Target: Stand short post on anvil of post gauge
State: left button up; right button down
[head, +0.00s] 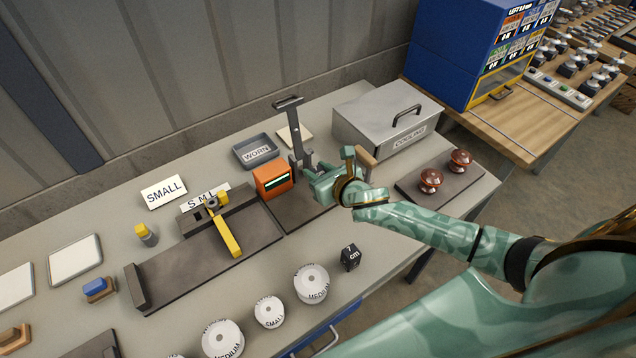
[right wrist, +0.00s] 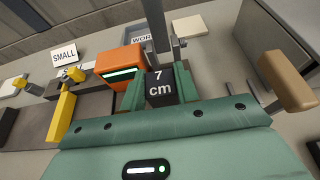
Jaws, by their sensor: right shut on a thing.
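My right gripper (head: 318,183) is shut on a black block marked "7 cm" (right wrist: 160,86), which shows between its fingers in the right wrist view. In the head view the fingers hide the block. The post gauge has an orange display box (head: 272,180), a grey upright column (head: 297,135) and a dark base (head: 292,210). The gripper is beside the column, just right of the orange box. The anvil is hidden by the gripper or too small to make out. I cannot tell whether the block touches the gauge. My left gripper is not in view.
Behind the gauge are a "WORN" tray (head: 240,153) and a grey "COOLING" box (head: 372,130). Two brown insulators stand on a dark mat (head: 410,190) at right. A black cube (head: 350,257) and several white discs lie in front. A yellow-armed fixture (head: 228,236) stands at left.

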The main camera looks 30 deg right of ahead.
jog(key=shift+w+d+f, duration=0.15)
jog(key=shift+w+f, duration=0.35)
jog(key=shift+f, duration=0.05)
jog(key=shift+w+f+b, duration=0.1)
jog(key=shift+f+b, duration=0.7)
jog(key=shift+f, duration=0.85)
jog(key=shift+d, duration=0.1)
jog(key=shift+f, duration=0.15)
jog(key=c, duration=1.1)
grip_release()
jog(key=shift+o, duration=0.2)
jog(key=shift+s+r, duration=0.3)
jog(key=shift+s, duration=0.05)
jog(key=p+v, duration=0.2)
jog(key=v, duration=0.9)
jog(key=shift+s, duration=0.2)
